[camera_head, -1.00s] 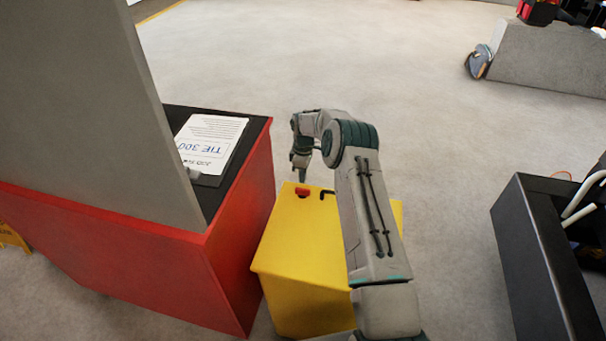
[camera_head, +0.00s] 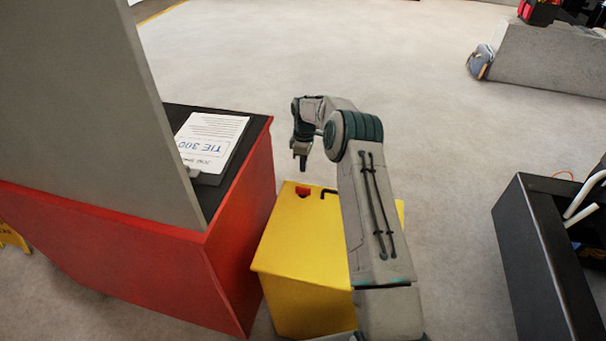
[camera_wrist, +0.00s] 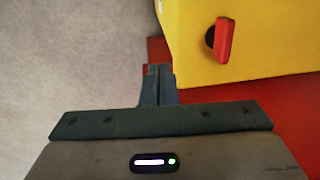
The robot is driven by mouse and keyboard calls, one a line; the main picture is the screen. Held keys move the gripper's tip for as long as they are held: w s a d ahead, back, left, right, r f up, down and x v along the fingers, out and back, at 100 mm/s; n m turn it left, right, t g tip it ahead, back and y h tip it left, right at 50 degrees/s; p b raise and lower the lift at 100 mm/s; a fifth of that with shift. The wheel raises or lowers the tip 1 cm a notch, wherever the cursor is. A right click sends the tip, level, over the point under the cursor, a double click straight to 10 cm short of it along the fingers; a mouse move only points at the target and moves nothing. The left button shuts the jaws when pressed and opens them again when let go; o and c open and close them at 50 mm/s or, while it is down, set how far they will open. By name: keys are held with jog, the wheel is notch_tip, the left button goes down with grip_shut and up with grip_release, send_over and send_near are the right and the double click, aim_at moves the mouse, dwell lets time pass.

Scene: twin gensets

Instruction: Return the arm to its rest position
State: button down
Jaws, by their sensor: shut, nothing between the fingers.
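My gripper (camera_head: 301,162) hangs from my bent arm in the head view, pointing down above the far left edge of the yellow box (camera_head: 300,245). It is apart from the box. In the wrist view the two fingers (camera_wrist: 157,75) are closed together with nothing between them. The yellow box (camera_wrist: 250,40) fills the upper right of that view, with a red handle (camera_wrist: 223,40) on its face. The red handle (camera_head: 303,191) also shows on the box top in the head view, beside a small black bent piece (camera_head: 328,193).
A red cabinet (camera_head: 243,200) stands close on the left, with a grey panel (camera_head: 90,100) and a printed sheet (camera_head: 208,142) on its black top. A black open bin (camera_head: 545,260) with white pipes stands at right.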

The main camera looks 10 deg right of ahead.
jog(key=s+a+r+m+p, duration=0.1)
jog(key=s+r, duration=0.2)
jog(key=r, duration=0.7)
jog(key=s+a+r+m, duration=0.1)
jog(key=s+r, duration=0.1)
jog(key=r, duration=0.8)
jog(key=s+r+m+t+h+p, duration=0.1)
jog(key=s+r+m+t+p, duration=0.15)
jog(key=s+r, duration=0.8)
jog(key=s+d+m+t+p, duration=0.1)
jog(key=s+m, duration=0.7)
jog(key=s, duration=1.9)
jog(key=shift+s+d+r+m+p, duration=0.2)
jog(key=shift+s+r+m+p, duration=0.15)
jog(key=shift+s+r+p, duration=0.1)
jog(key=shift+w, duration=0.1)
